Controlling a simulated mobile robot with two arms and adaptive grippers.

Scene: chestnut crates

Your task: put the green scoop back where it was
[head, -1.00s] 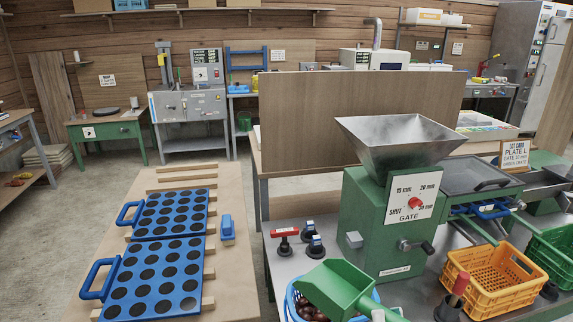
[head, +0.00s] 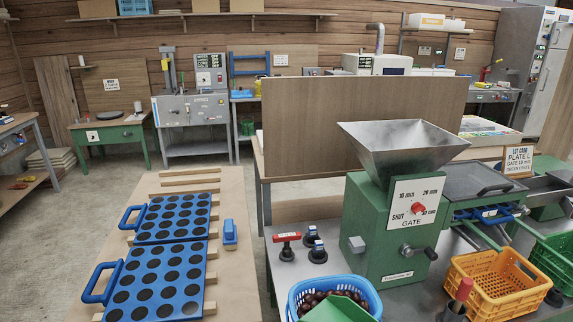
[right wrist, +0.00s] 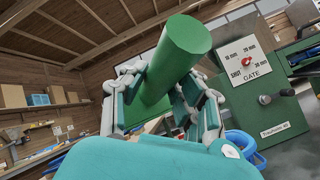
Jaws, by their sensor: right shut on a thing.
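The green scoop (head: 338,309) shows only in part at the bottom edge of the head view, in front of the blue basket (head: 291,304) that holds brown chestnuts (head: 314,297). In the right wrist view my right gripper (right wrist: 165,95) is shut on the scoop's thick round green handle (right wrist: 184,38), its fingers on either side of it. The rest of the scoop is mostly hidden there. My right gripper is out of the head view. My left gripper is in neither view.
The green gate machine (head: 376,232) with its metal hopper stands behind the basket. Red-topped and blue-topped knobs (head: 287,243) stand left of it. An orange crate (head: 497,285) and a dark tool with a reddish handle (head: 462,292) are to the right. Blue trays (head: 157,276) lie on the left table.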

